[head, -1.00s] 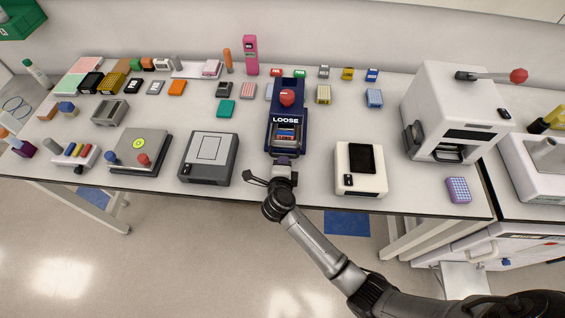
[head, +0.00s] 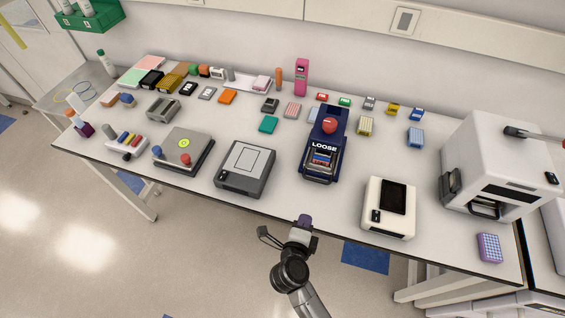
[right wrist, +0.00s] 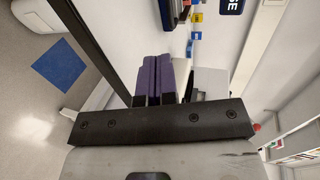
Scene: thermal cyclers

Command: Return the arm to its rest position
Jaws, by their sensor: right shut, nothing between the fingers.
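My right gripper (head: 304,221) is just off the front edge of the table, in front of the dark blue device marked LOOSE (head: 322,165). Its purple-tipped fingers are together with nothing between them; the right wrist view also shows the closed purple fingers (right wrist: 158,80). My right arm comes up from the bottom of the head view. My left gripper does not show in either view.
The long white table (head: 225,211) holds a grey flat device (head: 245,168), a cream device with a black screen (head: 388,207), a large white machine (head: 490,150) and several small blocks. The floor in front (head: 190,260) is clear.

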